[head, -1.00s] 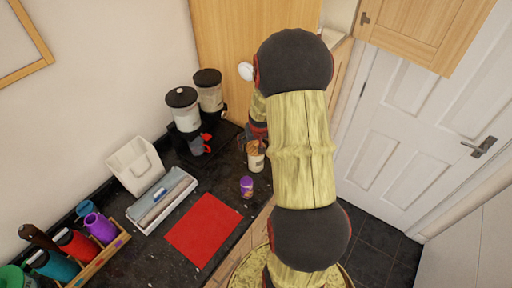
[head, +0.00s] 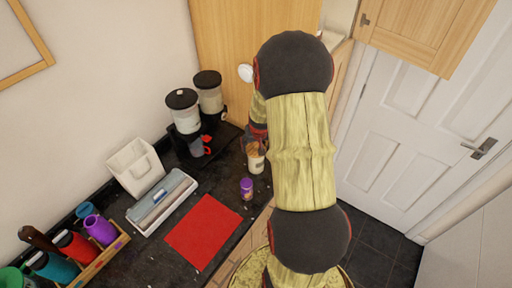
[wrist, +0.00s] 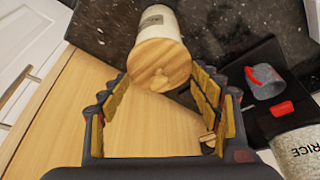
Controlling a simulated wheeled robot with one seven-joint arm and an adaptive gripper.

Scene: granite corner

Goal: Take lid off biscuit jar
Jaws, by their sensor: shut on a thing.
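The biscuit jar (head: 257,165) is a pale jar with a label, on the dark worktop near its front edge. It is also at the top of the wrist view (wrist: 158,20). In the wrist view the lid sits at the jar's mouth; I cannot tell whether there is a gap. In the head view my arm partly hides the gripper.
Two dispensers (head: 184,112) on a black base stand behind left of the jar. A purple-capped small jar (head: 247,188) stands in front of it. A red mat (head: 203,232) lies on the worktop, with a grey-white tray (head: 162,200) beside it. A wooden panel rises behind.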

